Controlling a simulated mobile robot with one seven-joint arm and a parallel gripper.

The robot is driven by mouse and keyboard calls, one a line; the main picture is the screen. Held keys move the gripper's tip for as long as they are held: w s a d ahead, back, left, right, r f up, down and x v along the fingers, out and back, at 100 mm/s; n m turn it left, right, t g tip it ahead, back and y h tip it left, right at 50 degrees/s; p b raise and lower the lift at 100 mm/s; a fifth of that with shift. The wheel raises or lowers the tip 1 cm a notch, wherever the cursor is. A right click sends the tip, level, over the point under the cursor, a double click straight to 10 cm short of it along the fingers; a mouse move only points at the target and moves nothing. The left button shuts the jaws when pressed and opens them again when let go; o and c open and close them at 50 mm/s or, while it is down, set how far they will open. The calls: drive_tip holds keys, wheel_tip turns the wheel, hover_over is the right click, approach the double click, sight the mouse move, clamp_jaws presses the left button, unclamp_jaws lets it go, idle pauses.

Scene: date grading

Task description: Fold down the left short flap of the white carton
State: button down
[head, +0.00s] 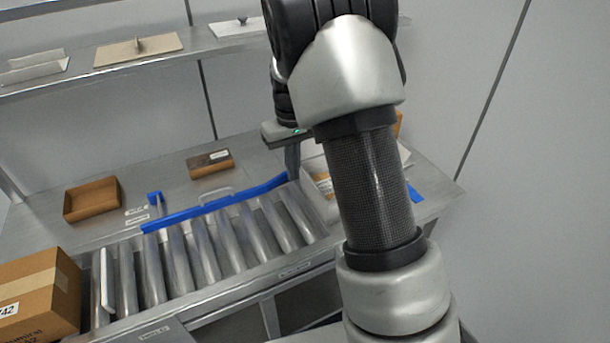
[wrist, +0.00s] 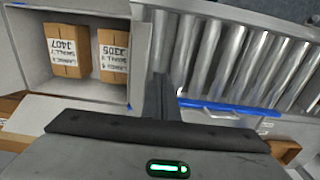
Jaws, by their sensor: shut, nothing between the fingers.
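The white carton shows in the wrist view (wrist: 24,45), open at the top, with two brown boxes (wrist: 68,52) (wrist: 113,55) inside. Its wall on the roller side runs close beside my gripper. In the head view the carton (head: 324,208) is mostly hidden behind my arm; only a pale side and part of a labelled brown box show. My gripper (head: 293,172) is shut and empty, pointing down at the carton's left end. In the wrist view its fingers (wrist: 160,88) stand by that wall; I cannot tell whether they touch it.
A roller conveyor (head: 205,245) lies left of the carton, with a blue rail (head: 215,205) along its far side. A large brown box (head: 40,297) stands at the lower left. Brown trays (head: 92,199) (head: 210,163) lie on the steel table behind. A shelf (head: 130,68) runs above.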

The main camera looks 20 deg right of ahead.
drive_tip(key=w+d, duration=0.1)
drive_tip(key=d, duration=0.6)
drive_tip(key=shift+w+r+p, duration=0.2)
drive_tip(key=shift+r+p, duration=0.1)
drive_tip(key=shift+p, duration=0.05)
drive_tip(key=shift+d, duration=0.25)
drive_tip(key=shift+w+d, duration=0.25)
drive_tip(key=shift+d, duration=0.7)
drive_tip(key=shift+f, duration=0.15)
drive_tip(key=shift+f+b, duration=0.95)
drive_tip(key=shift+f, duration=0.65)
drive_tip(key=shift+r, duration=0.2)
